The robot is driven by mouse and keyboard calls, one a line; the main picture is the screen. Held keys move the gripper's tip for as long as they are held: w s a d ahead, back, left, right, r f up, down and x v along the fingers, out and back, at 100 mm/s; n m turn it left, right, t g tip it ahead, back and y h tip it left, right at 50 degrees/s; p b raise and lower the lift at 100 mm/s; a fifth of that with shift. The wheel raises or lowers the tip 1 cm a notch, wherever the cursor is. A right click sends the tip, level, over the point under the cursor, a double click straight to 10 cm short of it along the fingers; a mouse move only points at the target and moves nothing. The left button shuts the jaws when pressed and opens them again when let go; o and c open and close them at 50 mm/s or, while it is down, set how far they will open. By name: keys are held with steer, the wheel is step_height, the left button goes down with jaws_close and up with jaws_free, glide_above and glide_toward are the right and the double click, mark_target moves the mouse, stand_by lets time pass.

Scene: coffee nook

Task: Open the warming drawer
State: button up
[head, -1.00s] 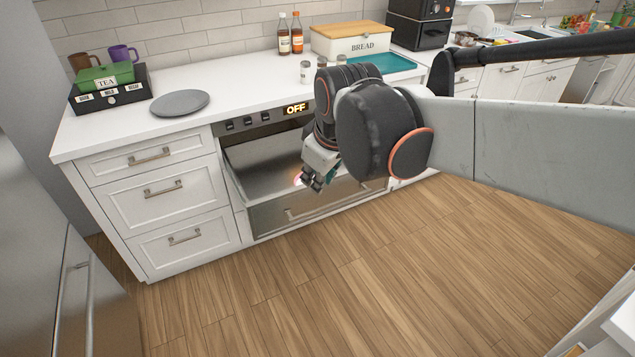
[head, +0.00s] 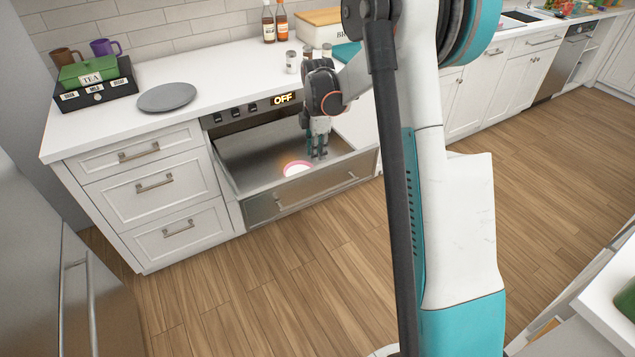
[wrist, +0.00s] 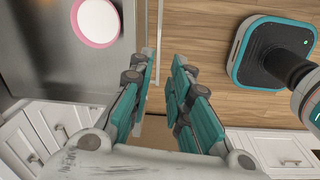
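The warming drawer (head: 262,208) is a steel drawer under the counter, pulled well out, with its inside showing. Its bar handle (head: 300,196) runs along the front face. It also shows as a pale bar in the wrist view (wrist: 158,45). A round white thing with a glowing pink rim (head: 297,169) lies inside the drawer; it is at the top left of the wrist view (wrist: 97,22). My gripper (head: 318,156) points down over the right part of the drawer, near its front.
The control panel (head: 245,111) above the drawer reads OFF. White cabinet drawers (head: 155,184) stand to its left. The wood floor (head: 270,290) in front is clear.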

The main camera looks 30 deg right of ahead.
steer(key=n, duration=0.2)
glide_above(321, 193)
step_height(321, 193, down, 5)
steer(key=shift+g, duration=0.4)
step_height(321, 193, down, 14)
steer(key=b, duration=0.4)
steer(key=shift+d+f, duration=0.1)
steer(key=shift+f, duration=0.1)
steer(key=shift+c, duration=0.4)
jaws_close()
